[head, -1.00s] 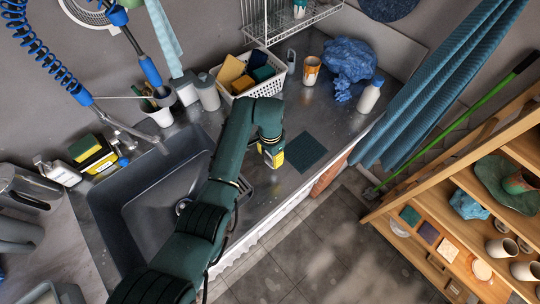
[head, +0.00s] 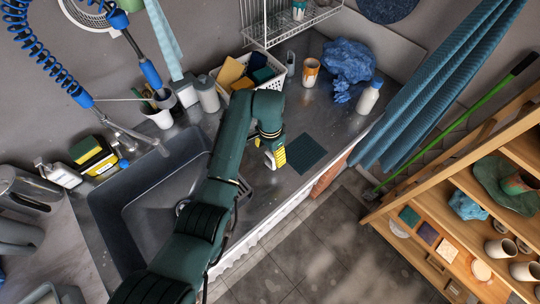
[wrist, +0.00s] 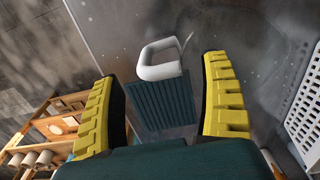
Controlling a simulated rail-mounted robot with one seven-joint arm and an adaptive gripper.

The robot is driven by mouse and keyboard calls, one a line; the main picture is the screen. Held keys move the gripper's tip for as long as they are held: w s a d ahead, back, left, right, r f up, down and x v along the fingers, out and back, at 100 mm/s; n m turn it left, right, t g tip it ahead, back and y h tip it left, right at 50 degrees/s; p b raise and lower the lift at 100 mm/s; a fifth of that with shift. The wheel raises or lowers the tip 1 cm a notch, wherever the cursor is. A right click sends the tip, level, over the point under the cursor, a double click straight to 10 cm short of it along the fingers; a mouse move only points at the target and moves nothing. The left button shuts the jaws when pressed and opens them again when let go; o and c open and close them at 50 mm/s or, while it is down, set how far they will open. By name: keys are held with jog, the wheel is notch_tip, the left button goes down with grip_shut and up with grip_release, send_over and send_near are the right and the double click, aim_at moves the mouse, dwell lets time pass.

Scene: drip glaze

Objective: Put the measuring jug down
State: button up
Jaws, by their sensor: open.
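My gripper (head: 273,155) is low over the metal worktop, beside a dark green ribbed mat (head: 306,153). In the wrist view its yellow fingers stand wide apart, so the gripper (wrist: 162,78) is open. A white-grey loop with a pointed end, seemingly part of the measuring jug (wrist: 160,71), lies between and beyond the fingers with clear gaps on both sides. It overlaps the far edge of the mat (wrist: 160,108) in that view. I cannot tell whether it touches the mat. In the head view the jug is mostly hidden by my gripper and cannot be made out surely.
A white basket (head: 284,75) with sponges stands behind the gripper. A sink (head: 150,205) lies to the left. Worktop right of the mat is clear.

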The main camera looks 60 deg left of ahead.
notch_tip(320, 180, up, 9)
jog(key=shift+f, duration=0.1)
jog(key=w+d+r+m+t+y, duration=0.1)
jog(key=w+d+r+t+y, duration=0.15)
jog(key=w+d+r, duration=0.35)
jog(key=w+d+r+t+y, duration=0.1)
jog(key=w+d+r+t, duration=0.15)
jog(key=w, duration=0.55)
jog(key=w+d+r+t, duration=0.4)
jog(key=d+r+t, duration=0.3)
jog(key=d+r, duration=0.55)
jog(key=s+d+r+m+t+h, duration=0.1)
jog(key=s+d+r+t+h, duration=0.1)
jog(key=s+d+r+t, duration=0.3)
jog(key=s+d+r+m+t+h, duration=0.1)
jog(key=s+d+r+t, duration=0.4)
jog(key=d+r, duration=0.9)
jog(key=s+d+h, duration=0.1)
jog(key=s+d, duration=0.2)
jog(key=shift+s, duration=0.3)
